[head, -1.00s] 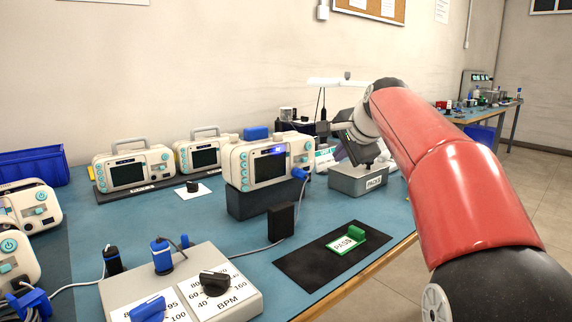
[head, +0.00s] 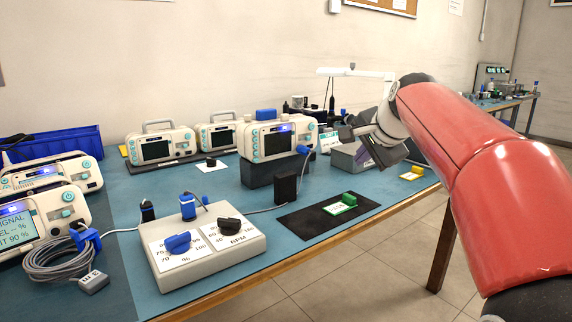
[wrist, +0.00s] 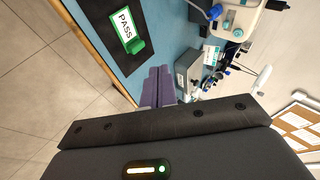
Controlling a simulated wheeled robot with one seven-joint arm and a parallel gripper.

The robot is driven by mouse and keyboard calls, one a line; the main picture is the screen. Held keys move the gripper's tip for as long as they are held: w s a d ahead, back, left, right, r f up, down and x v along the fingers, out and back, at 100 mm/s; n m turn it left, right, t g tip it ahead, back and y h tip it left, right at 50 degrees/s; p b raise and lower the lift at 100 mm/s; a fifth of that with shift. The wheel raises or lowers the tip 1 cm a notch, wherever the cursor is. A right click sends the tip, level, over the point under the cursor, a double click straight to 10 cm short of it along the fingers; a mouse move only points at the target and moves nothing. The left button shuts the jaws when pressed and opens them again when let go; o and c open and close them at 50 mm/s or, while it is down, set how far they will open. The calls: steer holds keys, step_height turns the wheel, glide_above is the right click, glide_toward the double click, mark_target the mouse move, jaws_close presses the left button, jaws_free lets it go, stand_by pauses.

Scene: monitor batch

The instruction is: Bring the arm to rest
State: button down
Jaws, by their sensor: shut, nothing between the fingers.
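My red arm reaches in from the right of the head view. My gripper (head: 372,157) hangs over the right part of the blue-topped bench (head: 130,190), in front of a grey box (head: 345,157). In the wrist view the purple fingers (wrist: 158,82) lie together, shut, with nothing between them. They appear above the bench and clear of its objects. The fingertips are partly hidden in the head view by the dark gripper body.
A monitor on a dark block (head: 272,172), a black mat (head: 312,222) with a green PASS tag (head: 343,204), and a knob box (head: 215,260) stand on the bench. More monitors stand at left. A yellow tag (head: 412,173) lies near the right edge. Floor is clear at right.

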steer(key=s+f+n+g+h, duration=0.1)
steer(key=s+f+n, duration=0.5)
steer(key=s+f, duration=0.5)
steer(key=s+a+f+n+g+h, duration=0.1)
steer(key=s+f+n, duration=0.4)
steer(key=s+f, duration=0.6)
steer(key=s+g, duration=0.1)
steer(key=s, duration=0.9)
steer(key=shift+f+n+g, duration=0.3)
steer(key=shift+f+n, duration=0.1)
